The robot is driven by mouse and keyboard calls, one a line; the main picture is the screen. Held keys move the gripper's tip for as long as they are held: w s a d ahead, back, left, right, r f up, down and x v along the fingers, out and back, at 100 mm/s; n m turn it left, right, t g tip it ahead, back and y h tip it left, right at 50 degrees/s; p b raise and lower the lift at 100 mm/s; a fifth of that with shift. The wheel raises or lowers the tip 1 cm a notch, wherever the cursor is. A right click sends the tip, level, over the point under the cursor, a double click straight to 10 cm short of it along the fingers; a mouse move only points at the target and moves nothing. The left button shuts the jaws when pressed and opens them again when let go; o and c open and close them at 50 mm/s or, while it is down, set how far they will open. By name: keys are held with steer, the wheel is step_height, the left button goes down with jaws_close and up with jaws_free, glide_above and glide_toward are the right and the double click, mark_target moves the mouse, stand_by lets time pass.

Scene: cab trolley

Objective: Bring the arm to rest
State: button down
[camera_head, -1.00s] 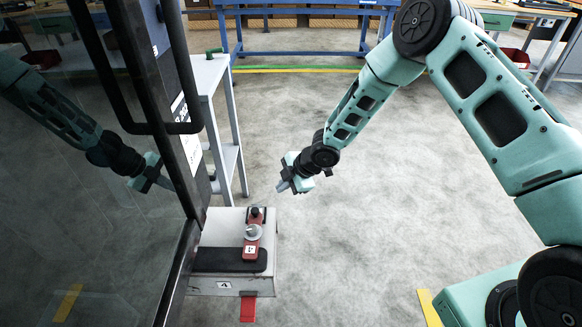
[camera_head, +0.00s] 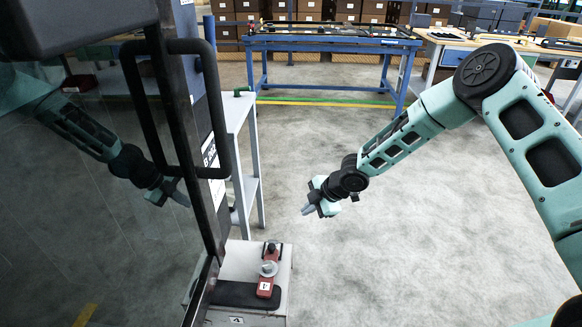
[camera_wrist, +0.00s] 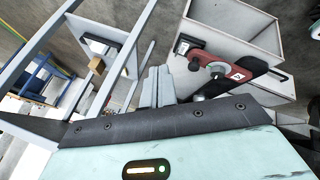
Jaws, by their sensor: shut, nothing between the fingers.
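My gripper (camera_head: 308,210) hangs at the end of my teal arm in the head view, in free air above the grey floor. It is to the right of the glass cab door and apart from everything. Its fingers are shut with nothing between them; they also show in the wrist view (camera_wrist: 158,87). The arm is bent, with its elbow high at the upper right and its forearm sloping down to the left.
A grey box (camera_head: 280,290) with a red device (camera_head: 267,272) on it stands below left of my gripper. The dark glass door (camera_head: 110,220) with a black handle (camera_head: 226,110) fills the left. A grey trolley (camera_head: 240,112) stands behind it. A blue table (camera_head: 330,44) is far back. Open floor lies right.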

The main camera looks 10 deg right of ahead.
steer(key=s+a+r+m+g+h, duration=0.1)
steer(key=s+a+r+m+h, duration=0.15)
steer(key=s+r, duration=0.5)
steer(key=s+a+r+m+h, duration=0.1)
steer(key=s+r+m+h, duration=0.15)
steer(key=s+r, duration=0.55)
steer(key=s+d+r+m+g, duration=0.1)
steer(key=s+r+m, duration=0.4)
steer(key=s, duration=0.6)
steer(key=s+d+r+m+g, duration=0.1)
steer(key=s+d+r+m, duration=0.15)
steer(key=s+r, duration=0.7)
step_height(320, 180, up, 10)
steer(key=s+a+p, duration=0.1)
steer(key=s+p, duration=0.2)
steer(key=p, duration=0.9)
steer(key=shift+f+g+p, duration=0.15)
steer(key=shift+g+p, duration=0.15)
steer(key=shift+a, duration=0.1)
